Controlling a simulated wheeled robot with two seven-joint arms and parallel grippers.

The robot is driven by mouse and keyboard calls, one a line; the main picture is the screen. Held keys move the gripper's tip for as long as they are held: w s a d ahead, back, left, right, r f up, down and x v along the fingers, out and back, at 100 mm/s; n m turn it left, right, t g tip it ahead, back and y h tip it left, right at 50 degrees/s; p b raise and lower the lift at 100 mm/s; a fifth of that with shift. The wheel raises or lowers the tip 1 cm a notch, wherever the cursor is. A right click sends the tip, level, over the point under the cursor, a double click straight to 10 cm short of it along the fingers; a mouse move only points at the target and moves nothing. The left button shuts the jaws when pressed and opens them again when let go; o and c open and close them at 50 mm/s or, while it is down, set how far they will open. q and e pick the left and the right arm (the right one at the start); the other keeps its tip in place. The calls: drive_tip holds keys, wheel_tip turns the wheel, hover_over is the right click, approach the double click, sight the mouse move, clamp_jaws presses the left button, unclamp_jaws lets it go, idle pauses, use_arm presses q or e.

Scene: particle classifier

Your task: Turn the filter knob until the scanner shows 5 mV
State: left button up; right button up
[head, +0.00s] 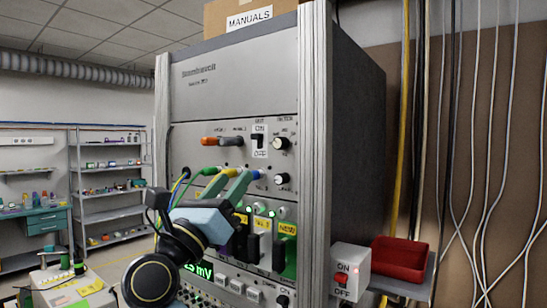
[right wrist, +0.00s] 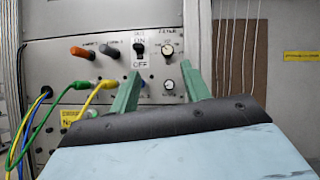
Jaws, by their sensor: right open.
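The rack's front panel has a black upper knob (head: 281,143) and a smaller lower knob (head: 281,179). Both also show in the right wrist view, the upper knob (right wrist: 166,48) above my fingertips and the lower knob (right wrist: 168,84) between the fingers' lines. The small labels are too blurred to tell surely which is the filter knob. My right gripper (head: 235,177) is open and empty in front of the panel, left of the knobs in the head view. The scanner display (head: 201,269) shows green digits ending in "5 mV"; my arm hides its left part. My left gripper is out of view.
An ON/OFF switch (head: 258,141) and an orange handle (head: 209,141) sit on the same panel. Green and yellow cables (right wrist: 68,105) plug in left of my gripper. A red bin (head: 400,258) and a switch box (head: 350,271) stand at right.

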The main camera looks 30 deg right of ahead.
sight(277, 146)
drive_tip(key=w+d+r+m+g+p, duration=0.1)
drive_tip(key=d+r, duration=0.1)
drive_tip(key=d, duration=0.1)
drive_tip(key=w+d+r+m+g+p, duration=0.1)
drive_tip(key=d+r+p, duration=0.1)
drive_tip(key=d, duration=0.2)
drive_tip(key=w+d+r+m+y+p, duration=0.1)
drive_tip(key=w+d+r+p, duration=0.1)
drive_tip(key=d, duration=0.2)
drive_tip(key=shift+d+g, duration=0.1)
drive_tip(key=shift+g, duration=0.3)
drive_tip(key=shift+w+d, duration=0.15)
drive_tip(key=shift+d, duration=0.2)
drive_tip(key=c, duration=1)
